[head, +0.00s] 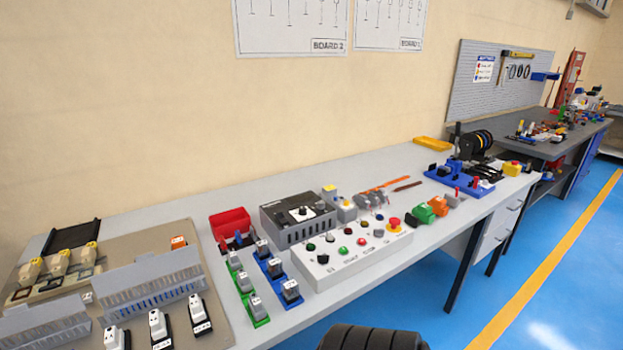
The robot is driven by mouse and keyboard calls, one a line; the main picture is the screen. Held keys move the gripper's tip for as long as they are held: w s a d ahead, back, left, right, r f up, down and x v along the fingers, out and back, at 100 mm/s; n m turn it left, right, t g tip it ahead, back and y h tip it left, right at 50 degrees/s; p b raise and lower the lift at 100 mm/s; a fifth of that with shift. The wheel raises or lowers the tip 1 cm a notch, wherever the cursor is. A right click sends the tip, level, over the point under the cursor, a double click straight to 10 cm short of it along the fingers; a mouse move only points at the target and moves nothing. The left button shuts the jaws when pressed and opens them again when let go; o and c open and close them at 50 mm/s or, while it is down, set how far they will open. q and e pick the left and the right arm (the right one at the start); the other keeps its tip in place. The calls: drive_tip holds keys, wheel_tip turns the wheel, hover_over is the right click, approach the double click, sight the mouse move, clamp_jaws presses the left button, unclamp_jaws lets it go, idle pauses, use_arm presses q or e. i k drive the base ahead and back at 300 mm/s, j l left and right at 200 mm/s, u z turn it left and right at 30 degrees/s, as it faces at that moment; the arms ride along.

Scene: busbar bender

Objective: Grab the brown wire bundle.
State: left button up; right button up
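A thin brown strip that looks like the brown wire bundle (408,186) lies on the long grey bench, toward its back edge. It is small at this distance, so single wires cannot be made out. A longer orange bundle (384,184) lies just left of it. Neither of my grippers is in view, and nothing is seen touching the brown bundle.
A white button panel (352,257) and a grey device (297,216) stand left of the bundles. Orange and green connectors (430,209) stand in front, a blue fixture (460,180) to the right. Bare bench top (340,174) lies behind, along the wall.

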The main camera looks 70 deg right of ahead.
sight(413, 185)
drive_tip(key=l+z, duration=0.1)
drive_tip(key=z, duration=2.05)
drive_tip(key=i+l+z, duration=0.2)
drive_tip(key=i+l, duration=0.2)
drive_tip(key=i+l+z, duration=0.2)
drive_tip(key=i, duration=0.25)
drive_tip(key=i+l+z, duration=0.2)
drive_tip(key=i+l, duration=0.15)
drive_tip(key=l, duration=0.95)
